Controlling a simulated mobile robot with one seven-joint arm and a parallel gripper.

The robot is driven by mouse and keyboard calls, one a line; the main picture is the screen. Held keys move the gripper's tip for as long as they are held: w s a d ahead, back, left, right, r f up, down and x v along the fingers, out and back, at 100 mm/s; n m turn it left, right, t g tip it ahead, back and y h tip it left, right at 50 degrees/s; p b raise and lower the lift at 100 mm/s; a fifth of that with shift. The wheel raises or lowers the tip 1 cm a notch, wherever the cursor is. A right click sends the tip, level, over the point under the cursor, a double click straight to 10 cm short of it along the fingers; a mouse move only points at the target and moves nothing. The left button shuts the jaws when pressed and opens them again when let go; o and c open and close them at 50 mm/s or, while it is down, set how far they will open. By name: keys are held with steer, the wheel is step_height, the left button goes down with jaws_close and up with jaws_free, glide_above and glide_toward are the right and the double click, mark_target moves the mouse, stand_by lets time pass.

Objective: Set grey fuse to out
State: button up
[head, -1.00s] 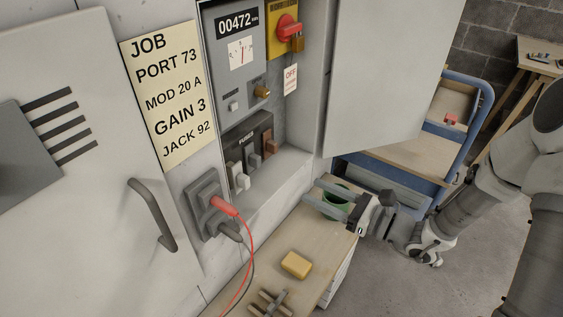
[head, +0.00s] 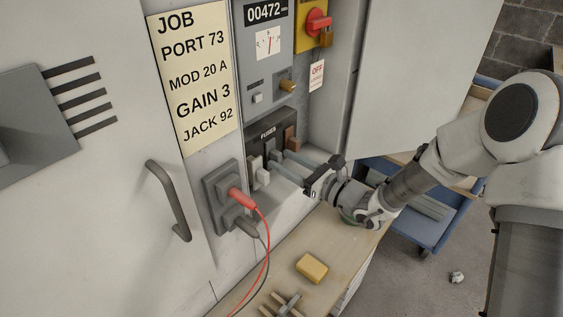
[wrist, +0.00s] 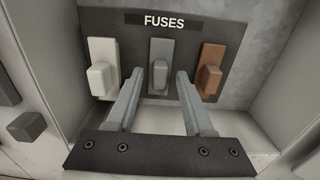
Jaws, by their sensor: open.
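The grey fuse (wrist: 160,52) is the middle one of three in the wrist view, on a dark panel marked FUSES (wrist: 120,22). The white fuse (wrist: 102,78) is on its left and the brown fuse (wrist: 209,78) on its right. My gripper (wrist: 170,76) is open and empty, its two fingers pointing at the panel on either side of the grey fuse.
The brown fuse's side is close to my right finger. Below the cabinet, a wooden bench (head: 260,290) holds a yellow block (head: 312,267). Red and black plugs with cables sit in a socket (head: 222,195) at left. An open cabinet door (head: 410,75) stands at right.

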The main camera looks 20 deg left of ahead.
steer(key=shift+x, duration=0.8)
jaws_close()
stand_by(0.9)
